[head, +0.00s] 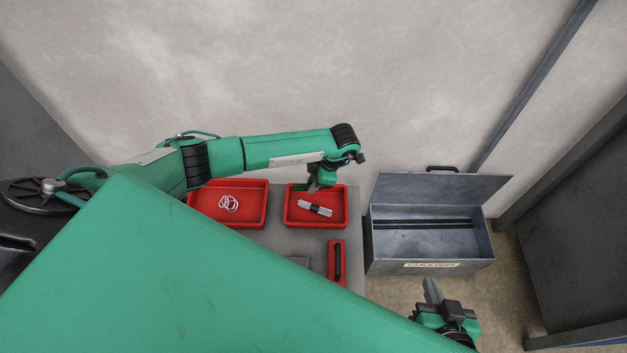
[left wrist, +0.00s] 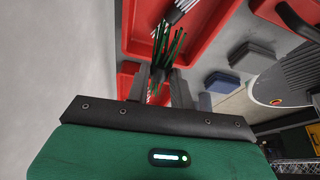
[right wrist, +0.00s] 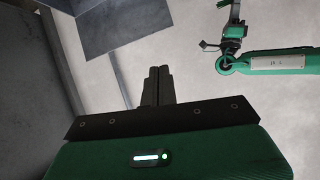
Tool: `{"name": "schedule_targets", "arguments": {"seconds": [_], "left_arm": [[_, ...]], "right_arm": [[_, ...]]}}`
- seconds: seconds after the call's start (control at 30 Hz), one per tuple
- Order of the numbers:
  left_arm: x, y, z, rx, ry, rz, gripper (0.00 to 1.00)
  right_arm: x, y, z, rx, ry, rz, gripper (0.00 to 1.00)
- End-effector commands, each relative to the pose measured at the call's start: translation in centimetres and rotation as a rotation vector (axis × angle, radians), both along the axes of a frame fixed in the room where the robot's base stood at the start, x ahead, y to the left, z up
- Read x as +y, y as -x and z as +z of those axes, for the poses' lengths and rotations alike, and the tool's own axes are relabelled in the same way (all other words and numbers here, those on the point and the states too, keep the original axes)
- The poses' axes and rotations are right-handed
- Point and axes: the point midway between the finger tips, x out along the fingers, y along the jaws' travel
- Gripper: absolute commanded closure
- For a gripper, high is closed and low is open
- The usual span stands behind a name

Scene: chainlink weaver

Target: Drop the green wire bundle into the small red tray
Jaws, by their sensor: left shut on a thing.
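My left gripper (head: 316,187) is above the back edge of the middle red tray (head: 290,219), which holds a white bundle with a dark band (head: 315,208). In the left wrist view the fingers (left wrist: 163,76) are shut on the green wire bundle (left wrist: 166,45), whose thin strands stick out past the fingertips over a red tray (left wrist: 135,30). In the head view I cannot make out the bundle. A smaller, narrow red tray (head: 337,245) with a dark item in it lies in front of the middle tray. My right gripper (head: 432,291) is shut and empty; its fingers (right wrist: 158,86) are together.
A left red tray (head: 196,203) holds white loops (head: 229,203). An open grey metal box (head: 478,250) with dark rods stands right of the table (head: 283,238). My right gripper is in front of that box. The pale wall is behind the trays.

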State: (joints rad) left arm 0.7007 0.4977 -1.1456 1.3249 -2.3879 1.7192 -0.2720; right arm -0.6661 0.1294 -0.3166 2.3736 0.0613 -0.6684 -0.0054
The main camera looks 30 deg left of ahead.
Motion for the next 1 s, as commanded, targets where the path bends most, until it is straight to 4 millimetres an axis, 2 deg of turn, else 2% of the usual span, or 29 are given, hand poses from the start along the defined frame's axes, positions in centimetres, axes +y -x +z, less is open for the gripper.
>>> {"name": "schedule_targets", "arguments": {"seconds": [0.1,0.4,0.87,0.9,1.0], "left_arm": [[0.0,0.0,-1.0,0.000,0.001,0.000,1.00],[0.0,0.0,-2.3,0.001,0.001,-0.001,1.00],[0.0,0.0,-2.6,0.000,0.000,-0.001,1.00],[0.0,0.0,-2.6,0.000,0.000,-0.001,0.71],[0.0,0.0,-2.6,0.000,0.000,-0.001,0.52]], "right_arm": [[1.0,-0.1,-0.2,-0.064,-0.042,0.005,1.00],[2.5,-0.5,0.9,-0.209,-0.127,0.002,1.00],[2.8,-0.5,1.4,-0.249,-0.152,0.000,1.00],[2.8,-0.5,1.4,-0.248,-0.152,0.000,1.00],[2.8,-0.6,1.4,-0.248,-0.152,0.000,1.00]]}}
